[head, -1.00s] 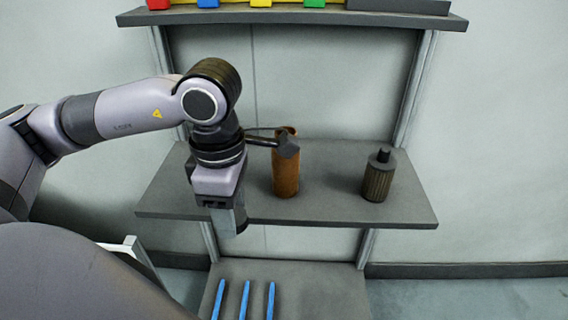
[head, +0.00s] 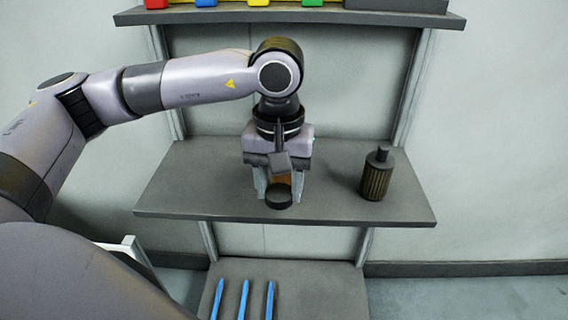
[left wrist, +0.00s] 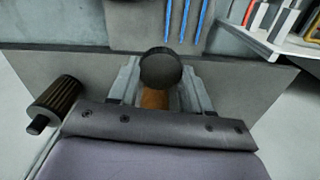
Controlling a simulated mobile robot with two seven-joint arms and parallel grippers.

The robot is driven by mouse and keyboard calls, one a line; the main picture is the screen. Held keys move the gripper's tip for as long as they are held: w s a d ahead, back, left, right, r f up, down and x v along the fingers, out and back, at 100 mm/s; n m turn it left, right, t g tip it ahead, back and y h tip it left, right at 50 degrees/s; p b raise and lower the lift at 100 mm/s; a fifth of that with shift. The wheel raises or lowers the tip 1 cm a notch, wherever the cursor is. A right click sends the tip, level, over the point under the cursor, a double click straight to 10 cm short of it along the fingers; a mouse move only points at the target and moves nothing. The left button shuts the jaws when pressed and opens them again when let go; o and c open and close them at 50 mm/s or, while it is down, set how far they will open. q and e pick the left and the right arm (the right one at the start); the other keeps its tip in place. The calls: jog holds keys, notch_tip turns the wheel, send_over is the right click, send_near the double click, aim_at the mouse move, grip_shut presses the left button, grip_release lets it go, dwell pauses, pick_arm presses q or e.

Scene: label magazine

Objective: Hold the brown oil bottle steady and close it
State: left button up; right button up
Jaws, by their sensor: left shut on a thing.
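I cannot tell whether the cap touches the bottle; the bottle's mouth is hidden. My right gripper is not in view.
A dark ribbed bottle (head: 376,178) stands to the right on the same shelf (head: 330,207). An upper shelf (head: 300,17) holds coloured bins. Several blue sticks (head: 244,298) lie on a lower surface (head: 320,290). The shelf between the two bottles is clear.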

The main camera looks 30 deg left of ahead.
pick_arm(q)
jog(key=m, duration=0.1)
jog(key=w+m, duration=0.1)
jog(key=m, duration=0.1)
jog(key=d+m, duration=0.1)
jog(key=shift+w+r+m, duration=0.2)
jog(key=shift+w+m, duration=0.1)
jog(key=shift+w, duration=0.1)
